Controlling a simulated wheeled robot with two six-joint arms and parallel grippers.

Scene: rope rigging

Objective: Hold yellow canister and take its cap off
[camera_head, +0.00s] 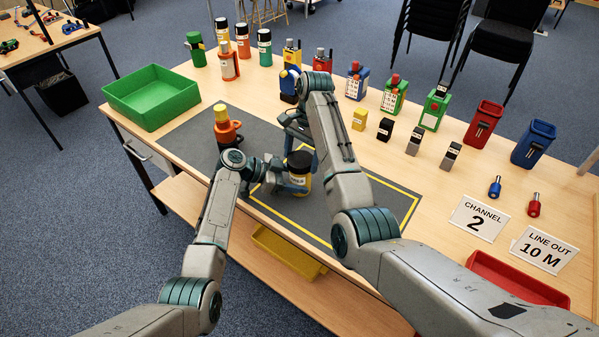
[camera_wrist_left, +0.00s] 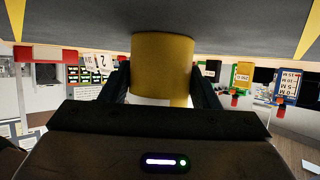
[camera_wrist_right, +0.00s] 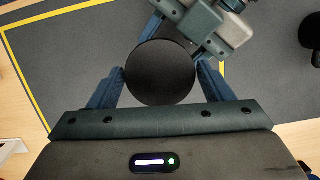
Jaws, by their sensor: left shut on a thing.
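The yellow canister (camera_head: 303,187) stands upright on the dark mat, with a black cap (camera_head: 299,160) on top. My left gripper (camera_head: 288,178) is shut on the canister's side. In the left wrist view, the canister (camera_wrist_left: 162,62) is between its fingers, and its pale label is partly hidden. My right gripper (camera_wrist_right: 160,72) is above the canister with its fingers on either side of the round black cap (camera_wrist_right: 160,72). The fingers look open and very close to the cap's edge; contact is hard to tell.
The mat (camera_head: 190,140) has a yellow outline. A green bin (camera_head: 150,97) is at the back left. Radios, small blocks, red and blue bins and sign cards line the right side.

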